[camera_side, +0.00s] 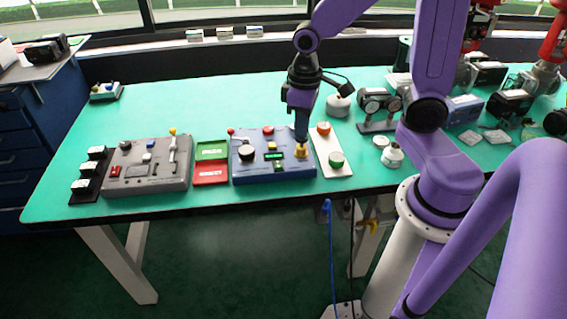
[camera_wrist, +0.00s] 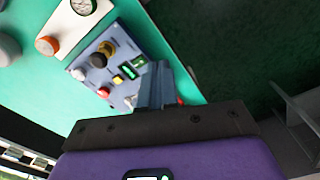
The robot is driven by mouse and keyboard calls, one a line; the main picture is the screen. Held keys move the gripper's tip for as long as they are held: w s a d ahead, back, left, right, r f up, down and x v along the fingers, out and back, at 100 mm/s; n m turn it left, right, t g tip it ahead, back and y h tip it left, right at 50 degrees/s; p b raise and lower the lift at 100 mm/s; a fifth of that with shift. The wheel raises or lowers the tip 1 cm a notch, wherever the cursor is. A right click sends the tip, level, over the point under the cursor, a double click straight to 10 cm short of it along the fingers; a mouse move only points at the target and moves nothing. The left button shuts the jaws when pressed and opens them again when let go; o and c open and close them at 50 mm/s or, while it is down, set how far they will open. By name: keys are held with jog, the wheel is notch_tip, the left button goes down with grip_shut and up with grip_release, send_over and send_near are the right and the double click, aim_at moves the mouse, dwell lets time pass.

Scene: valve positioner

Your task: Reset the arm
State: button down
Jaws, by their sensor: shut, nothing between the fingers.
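My gripper (camera_side: 301,136) is shut and empty, pointing down over the right part of the blue control panel (camera_side: 240,176). In the side view its tip is just above and behind a yellow knob (camera_side: 301,152); I cannot tell whether they touch. In the wrist view my shut gripper (camera_wrist: 157,72) hides part of the panel (camera_wrist: 88,72). A knob with a black top and yellow base (camera_wrist: 105,50) shows left of the fingers there. The panel also carries a black dial (camera_side: 246,153), a red button (camera_side: 268,129), a yellow button and a small display.
A white plate with an orange button (camera_side: 323,128) and a green button (camera_side: 337,159) lies right of the panel. Green and red trays (camera_side: 211,151) and a grey control box (camera_side: 145,184) are to the left. The green table (camera_side: 200,100) is clear behind the panels.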

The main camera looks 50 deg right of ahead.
jog(key=s+a+r+n, duration=0.2)
jog(key=s+n, duration=0.2)
jog(key=s, duration=0.4)
jog(key=s+a+r+n, duration=0.1)
jog(key=s+a+n, duration=0.1)
jog(key=s+n, duration=0.2)
jog(key=s, duration=0.3)
jog(key=shift+s+r, duration=0.35)
jog(key=shift+s, duration=0.05)
